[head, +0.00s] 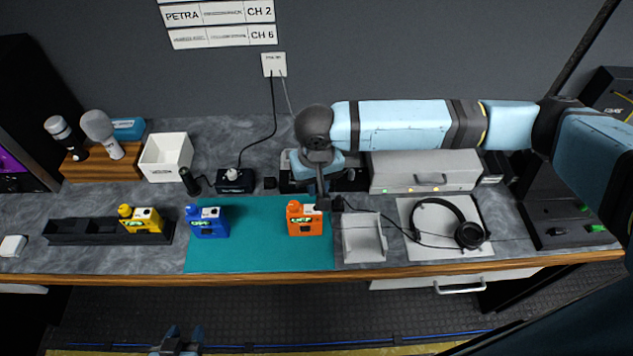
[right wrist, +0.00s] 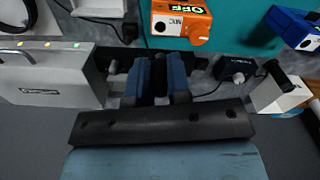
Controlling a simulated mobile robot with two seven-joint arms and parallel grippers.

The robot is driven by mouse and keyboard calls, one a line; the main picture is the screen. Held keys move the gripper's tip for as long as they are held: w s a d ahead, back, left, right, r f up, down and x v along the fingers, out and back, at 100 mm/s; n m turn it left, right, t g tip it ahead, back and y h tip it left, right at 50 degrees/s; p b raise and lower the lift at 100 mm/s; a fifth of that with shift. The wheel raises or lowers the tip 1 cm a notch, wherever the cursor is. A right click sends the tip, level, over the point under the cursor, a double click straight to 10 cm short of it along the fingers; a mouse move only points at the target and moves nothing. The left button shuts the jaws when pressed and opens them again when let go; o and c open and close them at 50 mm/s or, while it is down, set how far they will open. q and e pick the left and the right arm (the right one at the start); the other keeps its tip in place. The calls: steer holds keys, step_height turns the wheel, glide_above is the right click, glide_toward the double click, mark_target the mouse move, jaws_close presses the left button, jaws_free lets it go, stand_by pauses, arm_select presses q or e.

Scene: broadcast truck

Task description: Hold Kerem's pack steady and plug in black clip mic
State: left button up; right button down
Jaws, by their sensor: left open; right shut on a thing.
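Three packs stand along the front of the counter: an orange pack (head: 305,224) and a blue pack (head: 208,226) on the teal mat (head: 258,254), and a yellow pack (head: 143,222) in a black rack. I cannot read whose each is. In the right wrist view the orange pack (right wrist: 180,22) shows a "MIC" label and an "OFF" display. My right gripper (head: 323,198) is just behind and right of the orange pack. Its blue fingers (right wrist: 160,65) are shut on a small dark thing, mostly hidden, perhaps the black clip mic. My left gripper (head: 177,340) is open and empty, low before the counter.
The black rack (head: 75,231), a grey tray (head: 363,252), headphones (head: 468,234) on a pale pad, a grey case (head: 423,183) and a white bin (head: 165,158) surround the mat. A small black box (head: 235,180) with a cable stands behind the mat. The mat's front is clear.

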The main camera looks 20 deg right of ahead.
arm_select(q)
steer(key=o, duration=0.4)
steer(key=shift+d+r, duration=0.1)
steer(key=shift+d, duration=0.15)
steer(key=shift+c, duration=0.2)
steer(key=o, duration=0.6)
steer(key=w+d+r+m+h, duration=0.1)
steer(key=w+d+m, duration=0.2)
steer(key=d+m, duration=0.2)
steer(key=shift+w+d, duration=0.3)
steer(key=shift+w, duration=0.1)
steer(key=m, duration=2.4)
glide_toward(304, 220)
steer(key=a+f, duration=0.1)
steer(key=a, duration=0.1)
steer(key=a+f, duration=0.1)
steer(key=f, duration=0.1)
steer(key=a+f, duration=0.1)
steer(key=a, duration=0.1)
steer(key=shift+w+a+f, duration=0.25)
steer(key=shift+a, duration=0.05)
steer(key=s+d+r+m+t, duration=0.2)
steer(key=d+r+m, duration=0.1)
steer(key=d+m, duration=0.35)
steer(key=shift+m, duration=0.35)
steer(key=x, duration=1.1)
steer(key=shift+w+a, duration=0.25)
steer(key=shift+w, duration=0.3)
